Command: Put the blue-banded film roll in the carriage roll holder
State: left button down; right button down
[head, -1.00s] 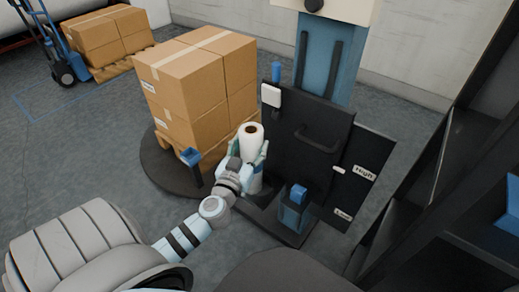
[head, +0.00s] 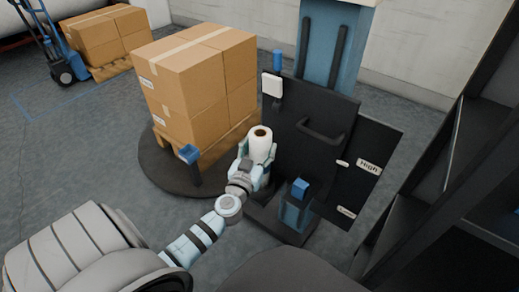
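A white film roll (head: 260,145) with a brown core stands upright in my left gripper (head: 254,165). The fingers are around its lower part, and no blue band shows on the visible part. The roll is just left of the dark wrapping machine carriage (head: 312,122), which has a handle on its front. I cannot tell whether the roll touches the carriage or its holder; the roll's lower end is hidden behind my gripper. My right gripper is not in view.
Stacked cartons (head: 195,85) stand on a wooden pallet on a round turntable (head: 160,178), left of the roll. A blue-topped post (head: 190,155) rises at the turntable's edge. Dark shelving (head: 440,190) is close on the right. Grey floor (head: 70,150) is open at left.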

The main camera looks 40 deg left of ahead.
pick_arm(q)
jog(key=c, duration=1)
grip_release()
jog(key=o, duration=0.4)
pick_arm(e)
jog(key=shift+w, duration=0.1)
pick_arm(q)
jog(key=b+v, duration=0.1)
jog(key=v, duration=0.7)
jog(key=shift+s+f, duration=0.1)
jog(key=shift+f, duration=0.05)
jog(key=v, duration=0.4)
jog(key=shift+b, duration=0.35)
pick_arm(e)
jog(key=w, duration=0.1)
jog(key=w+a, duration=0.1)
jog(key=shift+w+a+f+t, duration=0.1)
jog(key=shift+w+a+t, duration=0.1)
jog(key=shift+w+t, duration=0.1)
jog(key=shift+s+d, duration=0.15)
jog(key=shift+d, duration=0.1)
